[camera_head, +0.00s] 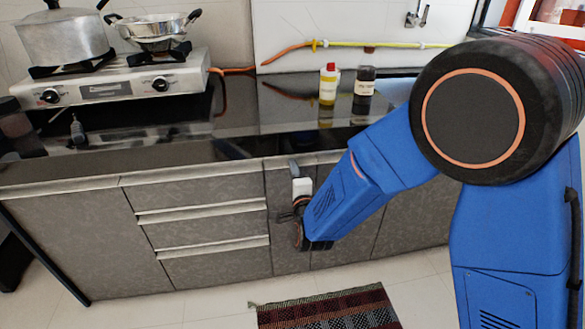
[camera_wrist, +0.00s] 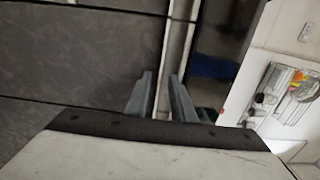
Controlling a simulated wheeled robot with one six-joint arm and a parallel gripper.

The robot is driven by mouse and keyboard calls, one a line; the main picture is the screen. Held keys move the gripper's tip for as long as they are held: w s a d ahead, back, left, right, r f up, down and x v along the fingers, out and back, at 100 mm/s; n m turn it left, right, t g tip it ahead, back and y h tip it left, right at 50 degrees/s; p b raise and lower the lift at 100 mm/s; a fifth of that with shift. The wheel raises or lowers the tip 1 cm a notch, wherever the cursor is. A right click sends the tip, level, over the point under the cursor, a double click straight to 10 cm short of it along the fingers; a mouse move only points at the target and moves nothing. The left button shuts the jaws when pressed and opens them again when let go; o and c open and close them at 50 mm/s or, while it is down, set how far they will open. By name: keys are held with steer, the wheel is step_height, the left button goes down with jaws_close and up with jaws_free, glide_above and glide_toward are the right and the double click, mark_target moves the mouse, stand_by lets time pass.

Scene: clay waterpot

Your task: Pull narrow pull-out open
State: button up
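The narrow pull-out (camera_head: 284,257) is a tall, slim grey front in the counter's lower row, just right of the three-drawer stack. It looks flush with its neighbours; my arm covers part of it. My gripper (camera_head: 294,171) points at its upper edge. In the wrist view, the grey front (camera_wrist: 80,55) fills the left side and a pale lip strip (camera_wrist: 178,40) runs along its top edge. My gripper's two fingers (camera_wrist: 162,88) are apart, one on each side of the strip. Whether they touch it is unclear.
The dark countertop (camera_head: 140,155) overhangs the fronts. A stove (camera_head: 125,80) with a pot and pan stands at back left. A striped rug (camera_head: 325,309) lies on the floor in front.

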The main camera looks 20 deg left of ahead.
steer(key=shift+w, duration=0.1)
jaws_close()
stand_by(1.3)
